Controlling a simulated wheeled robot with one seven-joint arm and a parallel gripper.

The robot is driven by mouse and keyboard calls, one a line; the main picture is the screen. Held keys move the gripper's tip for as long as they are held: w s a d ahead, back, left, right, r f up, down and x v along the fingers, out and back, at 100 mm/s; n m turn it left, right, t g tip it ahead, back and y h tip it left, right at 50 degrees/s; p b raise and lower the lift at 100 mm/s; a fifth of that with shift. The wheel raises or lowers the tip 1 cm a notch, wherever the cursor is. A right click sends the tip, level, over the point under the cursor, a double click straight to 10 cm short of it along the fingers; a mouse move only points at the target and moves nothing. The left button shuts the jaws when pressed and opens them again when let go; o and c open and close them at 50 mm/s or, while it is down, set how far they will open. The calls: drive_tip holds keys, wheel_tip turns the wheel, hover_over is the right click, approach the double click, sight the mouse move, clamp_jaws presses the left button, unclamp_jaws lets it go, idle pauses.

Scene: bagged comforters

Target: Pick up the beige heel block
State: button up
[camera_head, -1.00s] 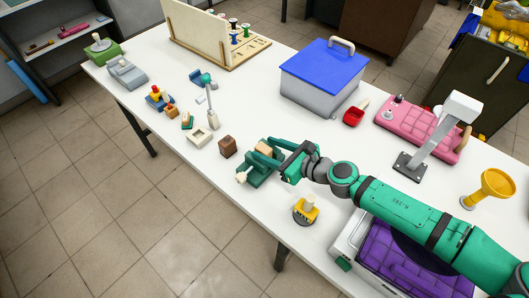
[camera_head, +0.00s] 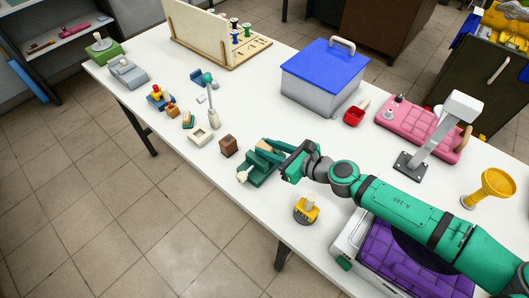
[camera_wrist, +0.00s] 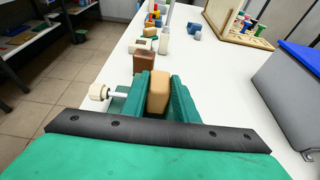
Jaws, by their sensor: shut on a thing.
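The beige heel block (camera_wrist: 158,92) is a small tan block with rounded edges, upright between green surfaces in the wrist view. In the head view only part of it (camera_head: 264,146) shows beside my fingers. My gripper (camera_head: 270,151) is shut on the block. It is just above a green vise-like holder (camera_head: 256,173) with a pale knob (camera_wrist: 98,92) on its left side. The fingers hide part of the block and holder, and I cannot tell whether the block is clear of the holder.
A brown block (camera_head: 228,146) stands just left of the holder. A blue-lidded grey box (camera_head: 322,80) is farther back. The white table (camera_head: 240,110) has clear room between the brown block and this box.

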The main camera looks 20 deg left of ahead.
drive_tip(key=shift+w+r, duration=0.15)
drive_tip(key=shift+r, duration=3.4)
drive_tip(key=shift+d+r, duration=0.1)
drive_tip(key=shift+r, duration=0.65)
drive_tip(key=shift+s+r, duration=0.2)
drive_tip(key=shift+r, duration=0.35)
drive_tip(key=shift+w, duration=0.15)
